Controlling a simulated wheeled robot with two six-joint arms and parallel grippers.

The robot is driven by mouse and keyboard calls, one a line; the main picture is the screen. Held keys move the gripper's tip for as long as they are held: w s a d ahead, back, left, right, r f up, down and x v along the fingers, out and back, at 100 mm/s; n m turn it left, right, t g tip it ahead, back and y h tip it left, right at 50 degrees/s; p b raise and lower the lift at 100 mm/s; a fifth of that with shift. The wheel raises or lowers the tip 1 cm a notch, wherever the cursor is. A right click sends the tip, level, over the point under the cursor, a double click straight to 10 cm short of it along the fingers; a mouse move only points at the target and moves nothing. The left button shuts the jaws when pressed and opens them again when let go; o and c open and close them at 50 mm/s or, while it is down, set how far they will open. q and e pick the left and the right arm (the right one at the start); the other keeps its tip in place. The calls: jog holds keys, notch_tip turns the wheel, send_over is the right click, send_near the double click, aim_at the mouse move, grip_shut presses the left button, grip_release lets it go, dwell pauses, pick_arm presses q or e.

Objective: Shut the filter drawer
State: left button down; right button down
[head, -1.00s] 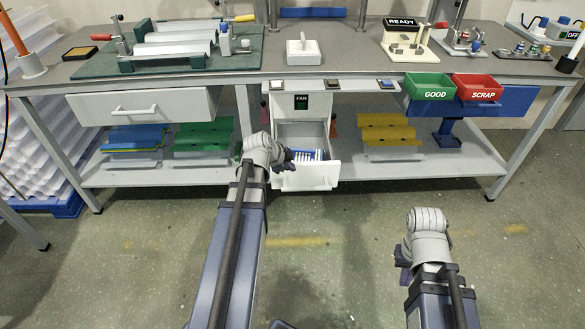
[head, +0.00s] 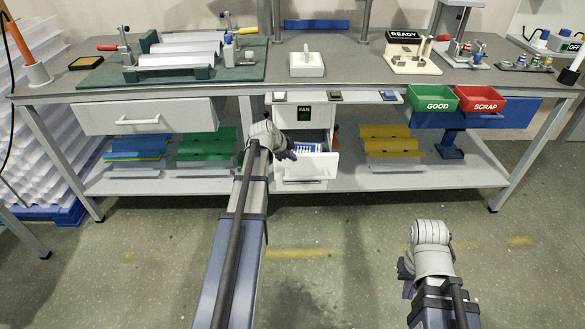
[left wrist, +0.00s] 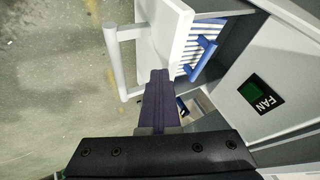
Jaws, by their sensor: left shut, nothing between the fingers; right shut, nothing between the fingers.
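The white filter drawer (head: 318,167) stands partly open below the fan panel of the cabinet under the bench. A blue-and-white filter (head: 308,147) shows inside it. The left wrist view shows the drawer front (left wrist: 172,28) edge-on, with its bar handle (left wrist: 113,62), and the filter (left wrist: 198,50) behind it. My left gripper (head: 291,152) is shut and empty at the top left of the drawer front. Its dark fingers (left wrist: 159,88) lie close beside the front's edge; I cannot tell whether they touch. My right gripper (head: 408,282) is shut and empty, low at the right, clear of the bench.
The fan label (head: 304,113) is above the drawer opening. The lower shelf (head: 400,177) holds yellow sheets (head: 388,146) to the right and green sheets (head: 205,147) to the left. A closed bench drawer (head: 140,119) is further left. The floor in front is clear.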

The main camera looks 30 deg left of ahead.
pick_arm(q)
jog(key=w+a, duration=0.1)
jog(key=w, duration=0.1)
jog(key=w+a, duration=0.2)
jog(key=w, duration=0.1)
jog(key=w+a, duration=0.2)
jog(key=w, duration=0.1)
jog(key=shift+w, duration=0.1)
jog(key=shift+d, duration=0.1)
